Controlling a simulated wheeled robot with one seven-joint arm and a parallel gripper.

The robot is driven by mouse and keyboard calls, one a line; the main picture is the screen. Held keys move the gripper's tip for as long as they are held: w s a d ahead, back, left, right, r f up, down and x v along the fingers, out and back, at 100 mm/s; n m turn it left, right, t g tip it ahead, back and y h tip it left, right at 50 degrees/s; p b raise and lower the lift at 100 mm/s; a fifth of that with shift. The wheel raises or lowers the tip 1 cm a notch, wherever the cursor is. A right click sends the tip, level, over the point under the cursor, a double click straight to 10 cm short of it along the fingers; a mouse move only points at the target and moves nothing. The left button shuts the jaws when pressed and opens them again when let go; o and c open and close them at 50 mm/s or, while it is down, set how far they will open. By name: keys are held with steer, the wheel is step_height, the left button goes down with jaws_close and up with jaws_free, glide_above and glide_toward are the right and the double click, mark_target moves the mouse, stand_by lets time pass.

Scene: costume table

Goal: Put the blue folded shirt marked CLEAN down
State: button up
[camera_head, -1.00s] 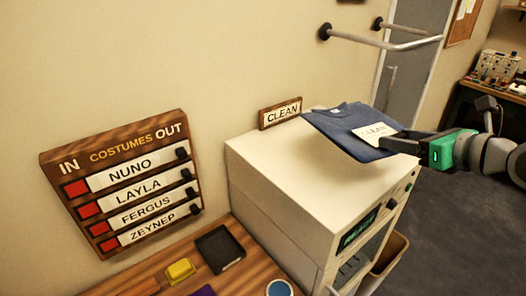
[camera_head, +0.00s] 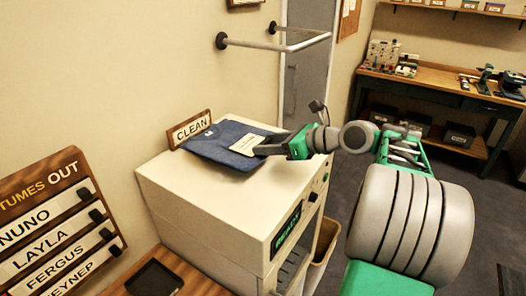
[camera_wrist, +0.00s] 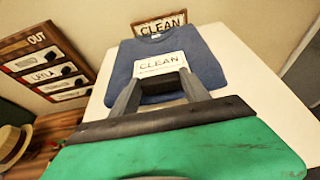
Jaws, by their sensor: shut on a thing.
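The blue folded shirt (camera_head: 215,146) with a white CLEAN label is over the top of the white cabinet (camera_head: 222,196), in front of the wooden CLEAN sign (camera_head: 193,129). My gripper (camera_head: 270,146) is shut on the shirt's near edge at the label. In the wrist view the shirt (camera_wrist: 205,65) lies flat beyond my gripper (camera_wrist: 157,85), with the CLEAN sign (camera_wrist: 158,25) just behind it. The shirt looks level and very near or on the cabinet top; I cannot tell whether it touches fully.
A costume board (camera_head: 52,215) is on the wall at left. A black tray (camera_head: 154,279) lies on the wooden table below. A wall rail (camera_head: 275,46) is above and behind. The cabinet's front top is bare. A bin (camera_head: 323,250) stands beside the cabinet.

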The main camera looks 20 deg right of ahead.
steer(key=f, duration=0.1)
steer(key=w+f, duration=0.1)
steer(key=f, duration=0.1)
steer(key=d+f, duration=0.1)
steer(key=shift+w+d+f, duration=0.1)
steer(key=shift+w+f, duration=0.15)
steer(key=shift+f, duration=0.15)
steer(key=shift+s+f, duration=0.1)
steer(key=o, duration=1.5)
